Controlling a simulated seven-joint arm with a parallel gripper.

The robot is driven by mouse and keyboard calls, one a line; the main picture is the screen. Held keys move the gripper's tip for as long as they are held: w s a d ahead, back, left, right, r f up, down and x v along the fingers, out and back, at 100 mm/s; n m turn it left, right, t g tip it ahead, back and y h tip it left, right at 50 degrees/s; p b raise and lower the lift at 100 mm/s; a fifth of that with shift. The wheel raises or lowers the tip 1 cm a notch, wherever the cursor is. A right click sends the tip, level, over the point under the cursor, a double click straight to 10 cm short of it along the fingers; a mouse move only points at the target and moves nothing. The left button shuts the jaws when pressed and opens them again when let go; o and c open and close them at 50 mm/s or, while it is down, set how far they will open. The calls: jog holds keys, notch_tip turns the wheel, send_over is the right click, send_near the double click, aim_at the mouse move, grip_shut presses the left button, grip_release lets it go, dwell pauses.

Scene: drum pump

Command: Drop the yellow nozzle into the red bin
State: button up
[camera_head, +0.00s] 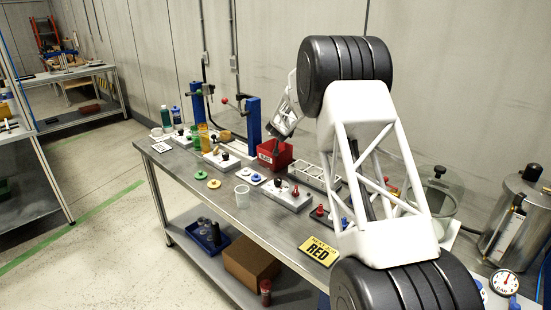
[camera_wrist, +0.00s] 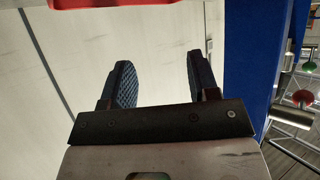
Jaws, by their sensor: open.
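The red bin (camera_head: 281,159) stands on the metal bench in the head view, with a white label on its front. A red edge (camera_wrist: 100,3), probably the bin's, crosses the top of the wrist view. My gripper (camera_head: 276,146) is at the bin's opening in the head view; its exact height cannot be told. In the wrist view my gripper (camera_wrist: 155,70) has its two dark, ribbed fingers apart with nothing between them. I cannot pick out the yellow nozzle for certain in either view. The inside of the bin is hidden.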

jog(key=v, duration=0.7)
dwell(0.4)
jog(key=shift+s, duration=0.15)
jog(key=shift+r, duration=0.1)
dwell(0.4)
jog(key=s+d+r+g+y, duration=0.15)
jog(key=s+r, duration=0.35)
jog(key=s, duration=0.7)
jog(key=s+d+r+n+g, duration=0.15)
jog(key=s+r, duration=0.35)
jog(key=s, duration=0.7)
jog(key=s+d+r+g+y, duration=0.15)
jog(key=s+r, duration=0.35)
jog(key=s, duration=0.7)
jog(key=s+d+f+g+h, duration=0.1)
jog(key=s+d+f, duration=0.1)
jog(key=s, duration=1.2)
jog(key=s+d+f+m+g+h, duration=0.1)
jog(key=s+d+f+g, duration=0.1)
jog(key=s, duration=1.2)
jog(key=s+d+f+g+h, duration=0.1)
jog(key=s+d, duration=0.3)
jog(key=s, duration=1)
jog(key=shift+s+f+m+g, duration=0.25)
jog(key=shift+f+m+g, duration=0.1)
jog(key=shift+f+g, duration=0.25)
